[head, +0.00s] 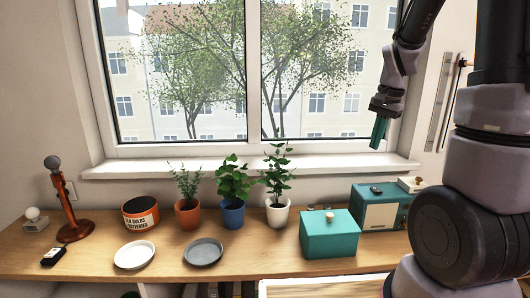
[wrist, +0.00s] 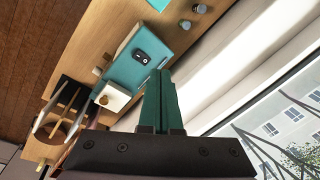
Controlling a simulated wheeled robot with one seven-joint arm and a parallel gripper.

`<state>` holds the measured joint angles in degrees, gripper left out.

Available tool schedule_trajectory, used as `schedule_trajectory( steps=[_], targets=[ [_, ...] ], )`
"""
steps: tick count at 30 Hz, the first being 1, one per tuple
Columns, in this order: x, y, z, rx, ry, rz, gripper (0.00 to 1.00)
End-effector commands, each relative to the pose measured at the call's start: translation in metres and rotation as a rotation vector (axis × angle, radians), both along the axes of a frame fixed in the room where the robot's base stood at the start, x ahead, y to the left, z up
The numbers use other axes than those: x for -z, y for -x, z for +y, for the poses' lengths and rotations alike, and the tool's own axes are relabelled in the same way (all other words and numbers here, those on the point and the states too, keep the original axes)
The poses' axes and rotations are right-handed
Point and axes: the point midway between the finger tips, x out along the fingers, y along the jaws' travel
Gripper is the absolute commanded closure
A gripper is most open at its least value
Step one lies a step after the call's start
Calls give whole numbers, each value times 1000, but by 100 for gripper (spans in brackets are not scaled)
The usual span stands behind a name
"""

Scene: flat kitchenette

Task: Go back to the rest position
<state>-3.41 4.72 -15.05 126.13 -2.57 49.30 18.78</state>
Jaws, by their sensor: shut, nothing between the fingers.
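My gripper (head: 379,133) hangs in the air at the upper right of the head view, in front of the window frame and above the counter. Its green fingers point down and are closed together with nothing between them. In the wrist view the shut fingers (wrist: 159,98) show at the centre, with the counter beyond them. My arm fills the right side of the head view and hides part of the cabinet there.
The window (head: 190,70) stands behind.

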Motion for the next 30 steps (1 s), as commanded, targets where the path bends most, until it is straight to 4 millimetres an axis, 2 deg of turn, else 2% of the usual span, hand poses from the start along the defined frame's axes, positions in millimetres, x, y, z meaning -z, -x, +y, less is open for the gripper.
schedule_trajectory(
  steps=[1, 3, 6, 12, 18, 21, 30],
  targets=[
    [-22, 11, 9, -34, -11, -50, 100],
    [-46, 26, 22, -89, -19, -108, 100],
    [-77, 50, 39, -164, -21, -192, 100],
    [-124, 106, 69, -316, 6, -354, 100],
    [-145, 152, 89, -429, 59, -474, 100],
    [-149, 164, 93, -459, 78, -504, 100],
    [-150, 171, 96, -478, 89, -520, 100]
  ],
)
